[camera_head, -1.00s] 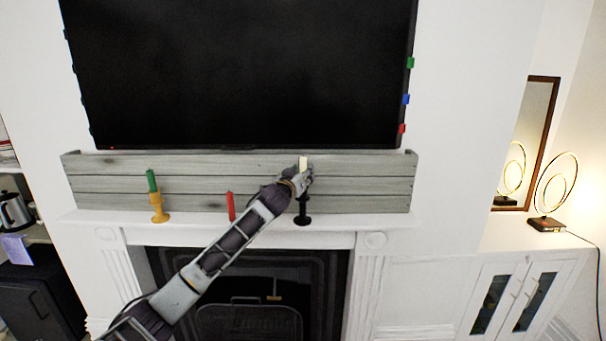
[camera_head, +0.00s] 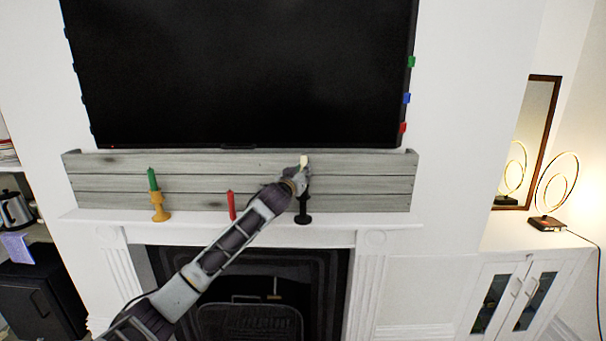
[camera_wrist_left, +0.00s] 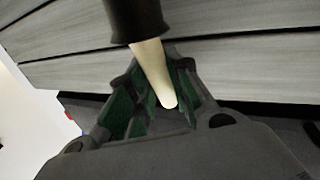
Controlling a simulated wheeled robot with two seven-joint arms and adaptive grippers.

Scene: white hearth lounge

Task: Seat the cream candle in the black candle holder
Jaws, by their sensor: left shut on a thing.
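The cream candle (camera_head: 304,161) is in my left gripper (camera_head: 299,182), its top showing above the fingers in the head view. The left wrist view shows the gripper (camera_wrist_left: 155,100) shut around the candle (camera_wrist_left: 153,72). The black candle holder (camera_head: 303,208) stands upright on the mantel, directly below the gripper. Its dark cup also shows at the top of the left wrist view (camera_wrist_left: 136,18). There the candle's far end meets the cup's rim and is hidden; I cannot tell how deep it sits. My right gripper is not in view.
A green candle (camera_head: 152,180) stands in a yellow holder (camera_head: 160,210) at the mantel's left. A red candle (camera_head: 231,205) stands between it and my arm. Grey boards (camera_head: 370,185) back the white mantel (camera_head: 370,220), and a dark television (camera_head: 240,70) hangs above.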

